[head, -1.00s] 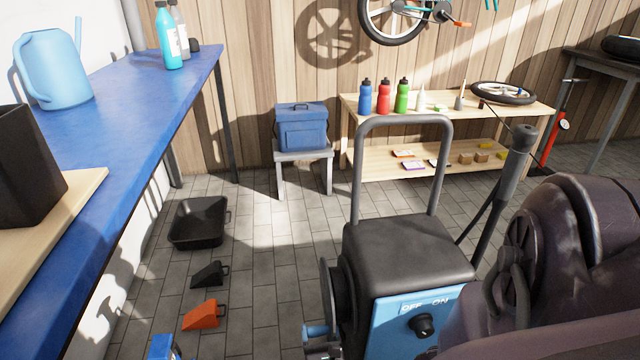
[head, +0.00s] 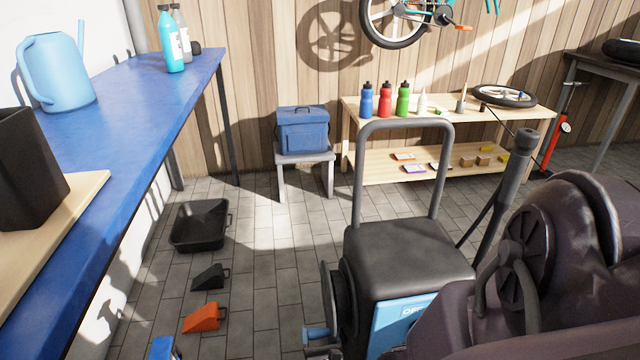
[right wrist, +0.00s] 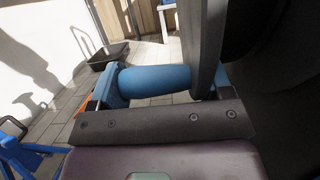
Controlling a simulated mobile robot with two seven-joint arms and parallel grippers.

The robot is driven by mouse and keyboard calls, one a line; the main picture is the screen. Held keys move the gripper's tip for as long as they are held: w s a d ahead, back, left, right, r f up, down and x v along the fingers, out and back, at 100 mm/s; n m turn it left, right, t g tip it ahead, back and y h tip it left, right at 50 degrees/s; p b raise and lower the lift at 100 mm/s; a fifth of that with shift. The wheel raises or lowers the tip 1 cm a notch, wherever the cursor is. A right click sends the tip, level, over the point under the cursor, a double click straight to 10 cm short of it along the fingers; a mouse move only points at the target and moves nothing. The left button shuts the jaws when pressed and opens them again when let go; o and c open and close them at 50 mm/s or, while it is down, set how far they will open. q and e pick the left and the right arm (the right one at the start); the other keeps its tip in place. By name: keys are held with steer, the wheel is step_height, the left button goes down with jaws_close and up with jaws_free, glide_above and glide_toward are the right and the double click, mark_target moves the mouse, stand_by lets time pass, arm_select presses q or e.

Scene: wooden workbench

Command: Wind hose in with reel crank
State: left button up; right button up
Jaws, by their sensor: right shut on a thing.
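The machine with a dark top (head: 405,250) and blue front panel (head: 398,325) stands on the floor at lower centre. A dark reel disc (head: 327,300) is on its left side, with a blue crank handle (head: 316,332) low beside it. In the right wrist view the handle is a blue cylinder (right wrist: 155,79) next to the grey disc edge (right wrist: 202,45). My right gripper (head: 323,350) is shut on the crank handle; it is partly cut off by the lower edge. My right arm hides much of the panel. The hose on the reel is not clear.
A grey lance (head: 507,180) stands behind my right arm. A black tray (head: 200,240), a black wedge (head: 209,278) and an orange wedge (head: 202,316) lie on the floor at left. The blue workbench (head: 150,125) runs along the left. Tiled floor is clear behind the machine.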

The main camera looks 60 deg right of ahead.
steer(key=shift+w+a, duration=0.35)
steer(key=shift+w, duration=0.05)
steer(key=o, duration=1.1)
steer(key=shift+d, duration=0.1)
steer(key=shift+s+d+f, duration=0.1)
steer(key=shift+s+d, duration=0.05)
steer(key=shift+s, duration=0.1)
steer(key=shift+s, duration=0.1)
